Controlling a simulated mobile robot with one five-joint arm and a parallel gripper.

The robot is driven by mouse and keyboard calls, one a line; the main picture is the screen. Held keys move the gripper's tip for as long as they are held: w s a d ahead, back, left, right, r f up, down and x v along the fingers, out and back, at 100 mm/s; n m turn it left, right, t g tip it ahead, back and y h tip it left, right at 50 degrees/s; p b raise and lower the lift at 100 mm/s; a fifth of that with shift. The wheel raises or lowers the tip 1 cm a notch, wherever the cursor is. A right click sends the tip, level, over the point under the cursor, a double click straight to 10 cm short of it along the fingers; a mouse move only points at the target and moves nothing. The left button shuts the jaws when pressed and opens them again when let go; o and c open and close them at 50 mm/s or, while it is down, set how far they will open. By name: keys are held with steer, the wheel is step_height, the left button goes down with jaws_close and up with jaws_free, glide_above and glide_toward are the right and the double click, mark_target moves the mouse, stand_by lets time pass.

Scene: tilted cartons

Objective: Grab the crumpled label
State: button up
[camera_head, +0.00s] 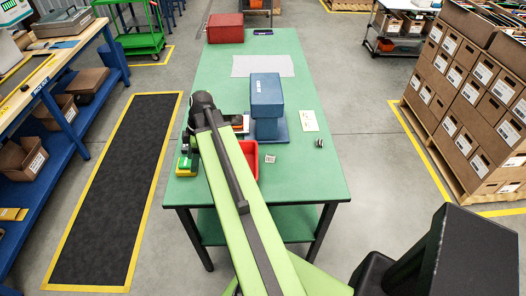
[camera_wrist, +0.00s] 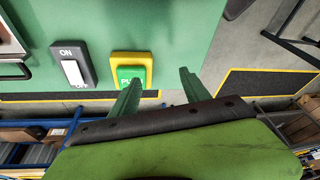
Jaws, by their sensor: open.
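No piece in view is plainly a crumpled label. In the head view, a small pale square piece (camera_head: 270,158) with dark marks lies on the green table right of the red bin, and a small black-and-white item (camera_head: 319,143) lies further right. A flat cream slip (camera_head: 309,120) lies behind them. It is too small to tell whether any of these is crumpled. My gripper (camera_wrist: 158,88) is open and empty in the wrist view, its green fingers apart near a yellow-framed green push button (camera_wrist: 131,70). In the head view it is at the table's left edge, away from these pieces.
An ON/OFF switch (camera_wrist: 73,65) sits left of the button. The red bin (camera_head: 249,158) is partly behind my arm. A blue press-like block (camera_head: 267,97) stands mid-table. A red box (camera_head: 225,28) is at the back. The table's front right is clear.

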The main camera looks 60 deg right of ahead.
steer(key=s+d+r+m+t+p, duration=0.1)
steer(key=s+d+r+p, duration=0.15)
steer(key=s+d, duration=0.4)
steer(key=s+d+r+m+p, duration=0.1)
steer(key=s+d+r, duration=0.2)
steer(key=d, duration=0.6)
steer(key=m+t+h+p, duration=0.1)
steer(key=m+p, duration=0.2)
steer(key=m, duration=0.1)
glide_toward(273, 157)
steer(key=b+x, duration=0.3)
steer(key=b, duration=0.8)
steer(key=shift+w+f, duration=0.2)
steer(key=shift+f, duration=0.1)
steer(key=shift+w+f+b, duration=0.1)
steer(key=shift+b, duration=0.25)
steer(key=b+x, duration=0.4)
steer(key=x, duration=0.1)
steer(key=shift+f+b, duration=0.1)
steer(key=shift+b, duration=0.3)
steer(key=shift+r, duration=0.2)
steer(key=shift+c, duration=0.3)
jaws_close()
